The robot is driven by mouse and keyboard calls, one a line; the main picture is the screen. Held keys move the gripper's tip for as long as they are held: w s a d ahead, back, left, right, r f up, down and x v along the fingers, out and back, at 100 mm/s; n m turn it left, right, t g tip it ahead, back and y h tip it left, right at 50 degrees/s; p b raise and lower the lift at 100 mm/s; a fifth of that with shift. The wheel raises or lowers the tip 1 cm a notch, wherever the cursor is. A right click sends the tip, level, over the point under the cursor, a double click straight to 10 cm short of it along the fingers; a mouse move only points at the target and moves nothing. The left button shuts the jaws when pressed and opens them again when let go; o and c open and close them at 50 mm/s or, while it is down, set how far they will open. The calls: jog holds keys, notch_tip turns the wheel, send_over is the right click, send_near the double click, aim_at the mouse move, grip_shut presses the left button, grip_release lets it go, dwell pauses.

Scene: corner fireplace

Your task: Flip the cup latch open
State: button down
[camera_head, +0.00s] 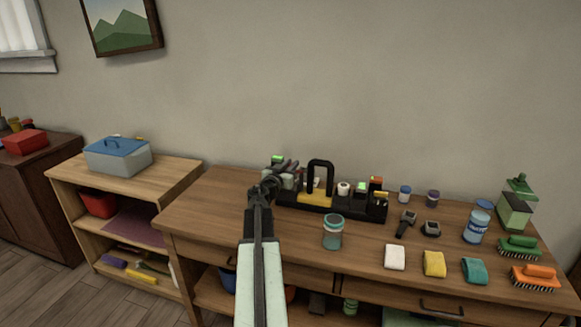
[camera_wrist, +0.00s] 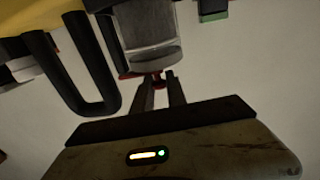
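My gripper (camera_head: 277,177) reaches over the left end of a black rack (camera_head: 345,209) on the workbench. In the wrist view, the two dark fingers (camera_wrist: 162,78) of my gripper have a narrow gap between them. A small red part (camera_wrist: 130,75) shows at their tips. I cannot tell whether they hold it. A grey, partly see-through cylinder, perhaps the cup with the latch (camera_wrist: 153,55), is right beyond the fingertips. The latch itself is not clear to me. In the head view, my gripper hides most of this end of the rack.
A teal jar (camera_head: 333,232) stands before the rack. Sponges, brushes and bottles fill the bench's right side. The bench's left (camera_head: 205,200) is clear.

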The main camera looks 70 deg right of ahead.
jog(key=shift+a, duration=0.25)
jog(key=shift+d, duration=0.2)
jog(key=shift+s+a+n+t, duration=0.15)
jog(key=shift+a+n+t, duration=0.1)
jog(key=shift+n+t, duration=0.65)
jog(key=shift+s+a+n+t, duration=0.2)
jog(key=shift+n+t, duration=0.3)
jog(key=shift+t, duration=0.8)
jog(key=n+t, duration=0.1)
jog(key=t, duration=0.1)
jog(key=n+t+y, duration=0.1)
jog(key=t, duration=0.1)
jog(key=a+n+t+y, duration=0.1)
jog(key=n+t, duration=0.1)
jog(key=shift+s, duration=0.25)
jog(key=shift+s+a+n+t+y, duration=0.25)
jog(key=shift+s+n+t+y, duration=0.05)
jog(key=shift+n+t+y, duration=1.05)
jog(key=shift+s+a+n+t+y, duration=0.3)
jog(key=shift+n+t+y, duration=0.85)
jog(key=shift+y, duration=0.35)
jog(key=shift+s+a+n+t+y, duration=0.25)
jog(key=shift+s+n+t+y, duration=0.05)
jog(key=shift+n+t+y, duration=1.05)
jog(key=shift+a+y, duration=0.1)
jog(key=shift+y, duration=0.2)
